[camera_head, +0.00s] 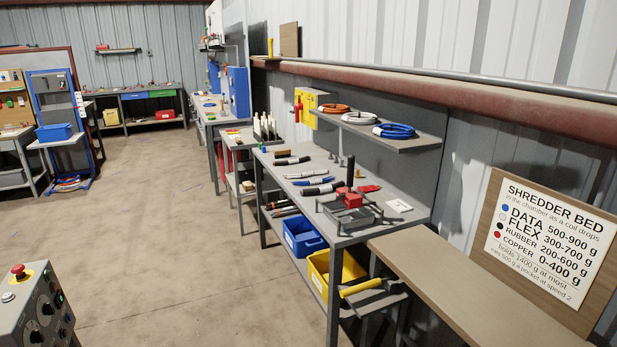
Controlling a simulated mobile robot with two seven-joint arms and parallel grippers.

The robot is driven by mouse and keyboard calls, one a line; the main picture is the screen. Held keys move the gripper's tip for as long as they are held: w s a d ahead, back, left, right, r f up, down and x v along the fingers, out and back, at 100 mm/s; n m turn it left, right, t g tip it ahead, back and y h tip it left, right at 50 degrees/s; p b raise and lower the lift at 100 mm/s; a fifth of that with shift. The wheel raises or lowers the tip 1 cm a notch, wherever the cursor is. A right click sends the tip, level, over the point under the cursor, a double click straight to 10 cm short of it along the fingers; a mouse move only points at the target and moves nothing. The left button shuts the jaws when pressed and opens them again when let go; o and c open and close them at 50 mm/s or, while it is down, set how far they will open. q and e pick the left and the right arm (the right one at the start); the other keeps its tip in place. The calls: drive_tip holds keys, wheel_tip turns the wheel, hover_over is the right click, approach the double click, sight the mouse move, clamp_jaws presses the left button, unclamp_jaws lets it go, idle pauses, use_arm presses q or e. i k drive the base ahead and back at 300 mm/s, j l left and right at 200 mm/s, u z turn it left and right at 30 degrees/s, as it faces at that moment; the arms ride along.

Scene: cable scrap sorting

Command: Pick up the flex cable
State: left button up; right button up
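Three coils lie on a grey wall shelf (425,143) above the workbench: an orange coil (335,112), a white coil (359,122) and a blue coil (395,136). None carries a name I can read. On the sign, a pale dot appears to stand beside FLEX and a blue one beside DATA, so the white coil is probably the flex cable. It lies flat between the other two, with nothing holding it. Neither of my grippers is in view.
The workbench (375,217) below holds markers or tools and a red-and-grey device (350,201). Blue (303,238) and yellow (335,272) bins sit beneath. A brown bench (450,275) and a sign (545,235) stand right, a control box (38,310) left. The middle floor is clear.

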sight(310, 174)
drive_tip(key=i+j+u, duration=0.3)
drive_tip(key=i+u, duration=0.25)
drive_tip(key=i, duration=0.25)
drive_tip(key=i+j+u, duration=0.15)
drive_tip(key=i+u, duration=0.15)
drive_tip(key=i, duration=1.55)
drive_tip(key=i+j+z, duration=0.15)
drive_tip(key=i+z, duration=0.25)
drive_tip(key=i+j+z, duration=0.3)
drive_tip(key=i+z, duration=0.15)
drive_tip(key=i+j+z, duration=0.25)
drive_tip(key=z, duration=0.2)
drive_tip(key=i+j+z, duration=0.25)
drive_tip(key=z, duration=0.15)
drive_tip(key=i+j+z, duration=0.2)
drive_tip(key=j+z, duration=0.25)
drive_tip(key=i+j+z, duration=0.1)
drive_tip(key=j+z, duration=0.3)
drive_tip(key=j, duration=0.1)
